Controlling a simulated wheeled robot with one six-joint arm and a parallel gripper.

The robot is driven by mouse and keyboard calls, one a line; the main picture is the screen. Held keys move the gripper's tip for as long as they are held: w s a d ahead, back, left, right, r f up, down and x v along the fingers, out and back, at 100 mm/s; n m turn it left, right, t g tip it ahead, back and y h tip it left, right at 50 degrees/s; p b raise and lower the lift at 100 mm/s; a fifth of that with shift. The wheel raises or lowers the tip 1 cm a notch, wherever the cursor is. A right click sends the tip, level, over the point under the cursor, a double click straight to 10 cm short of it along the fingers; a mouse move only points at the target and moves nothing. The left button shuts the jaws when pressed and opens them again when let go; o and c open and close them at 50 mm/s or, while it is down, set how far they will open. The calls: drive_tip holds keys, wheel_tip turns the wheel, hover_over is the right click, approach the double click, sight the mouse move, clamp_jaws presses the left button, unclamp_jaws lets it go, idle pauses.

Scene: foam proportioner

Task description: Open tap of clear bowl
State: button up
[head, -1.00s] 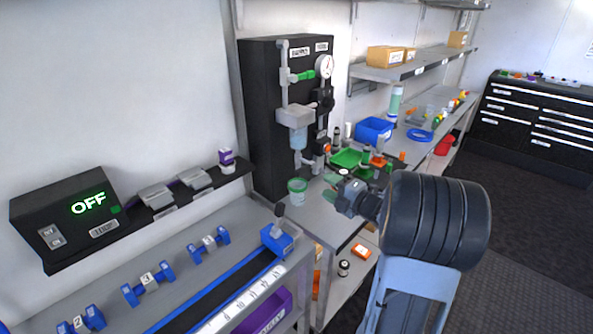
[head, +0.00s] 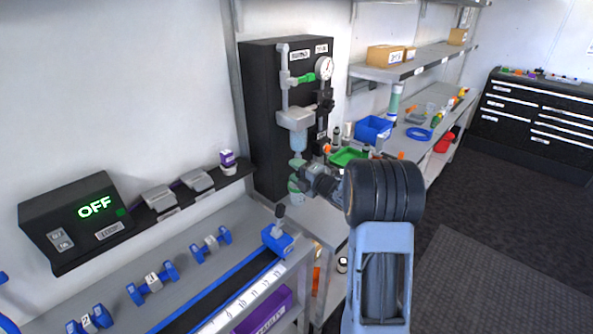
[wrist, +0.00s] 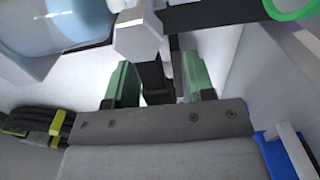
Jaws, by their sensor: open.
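The clear bowl (head: 298,141) hangs under a grey head on the black panel; its bluish side also fills the upper left of the wrist view (wrist: 45,22). A light grey hexagonal fitting (wrist: 138,38), which looks like part of the tap, sits beside the bowl. My gripper (head: 299,174) is just below the bowl. In the wrist view its two green fingers (wrist: 158,82) are apart, with a dark piece between them; I cannot tell whether this is the tap's handle. In the head view my gripper hides the tap.
A green-rimmed cup (wrist: 291,8) shows at the wrist view's upper right; my gripper partly covers it in the head view. The black panel (head: 264,120) stands close behind. A green tray (head: 347,157) and blue bin (head: 373,130) are to the right.

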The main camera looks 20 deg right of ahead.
clamp_jaws()
idle(0.5)
